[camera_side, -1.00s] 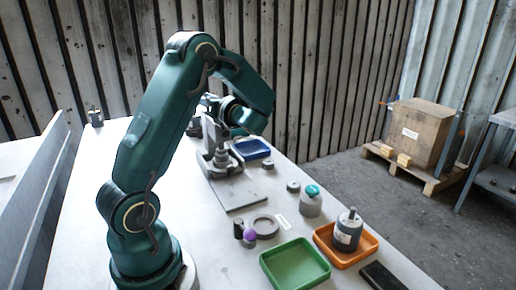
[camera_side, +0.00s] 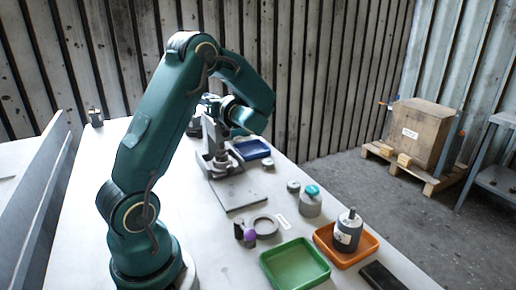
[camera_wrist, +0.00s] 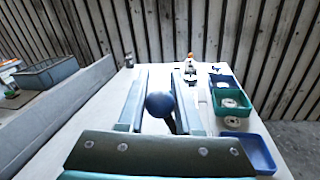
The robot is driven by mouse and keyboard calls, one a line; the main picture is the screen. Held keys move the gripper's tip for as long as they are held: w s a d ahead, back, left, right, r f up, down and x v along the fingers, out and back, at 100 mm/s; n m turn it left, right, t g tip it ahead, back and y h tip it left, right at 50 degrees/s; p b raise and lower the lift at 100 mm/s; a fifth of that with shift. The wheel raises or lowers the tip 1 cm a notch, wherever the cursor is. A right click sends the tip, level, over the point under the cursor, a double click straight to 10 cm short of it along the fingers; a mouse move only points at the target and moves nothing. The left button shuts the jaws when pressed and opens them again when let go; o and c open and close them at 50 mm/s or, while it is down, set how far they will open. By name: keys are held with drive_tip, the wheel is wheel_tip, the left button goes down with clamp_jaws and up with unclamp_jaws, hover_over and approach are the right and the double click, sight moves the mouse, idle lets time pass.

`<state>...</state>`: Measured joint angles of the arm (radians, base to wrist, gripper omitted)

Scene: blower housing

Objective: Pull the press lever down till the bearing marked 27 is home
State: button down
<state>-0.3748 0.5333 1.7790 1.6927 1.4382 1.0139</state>
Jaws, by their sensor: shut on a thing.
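The grey press (camera_side: 214,140) stands on its base plate (camera_side: 238,193) at the far part of the bench, partly behind my arm. Stacked round parts (camera_side: 222,162) sit under its ram; I cannot read a 27 on them or tell how deep the bearing sits. In the wrist view my gripper (camera_wrist: 161,75) is shut on the dark blue ball knob (camera_wrist: 160,104) of the press lever, which lies between the two fingers. A dark piece of the lever shows just below the knob. In the side view the fingers and the knob are mostly hidden behind my wrist.
A green tray (camera_side: 295,265), an orange tray (camera_side: 350,257) holding a grey motor (camera_side: 347,230), a grey ring (camera_side: 265,226) and a teal-topped cylinder (camera_side: 310,204) stand nearer. A low wall (camera_side: 40,200) runs along the left.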

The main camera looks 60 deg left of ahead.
idle(0.5)
drive_tip(key=w+m, duration=0.3)
drive_tip(key=shift+r+y, duration=0.3)
drive_tip(key=shift+r, duration=0.1)
drive_tip(key=w+f+m+t+y, duration=0.2)
drive_tip(key=w+f+m, duration=0.2)
drive_tip(key=w+m, duration=0.5)
drive_tip(key=shift+m, duration=2.3)
drive_tip(key=shift+f, duration=0.2)
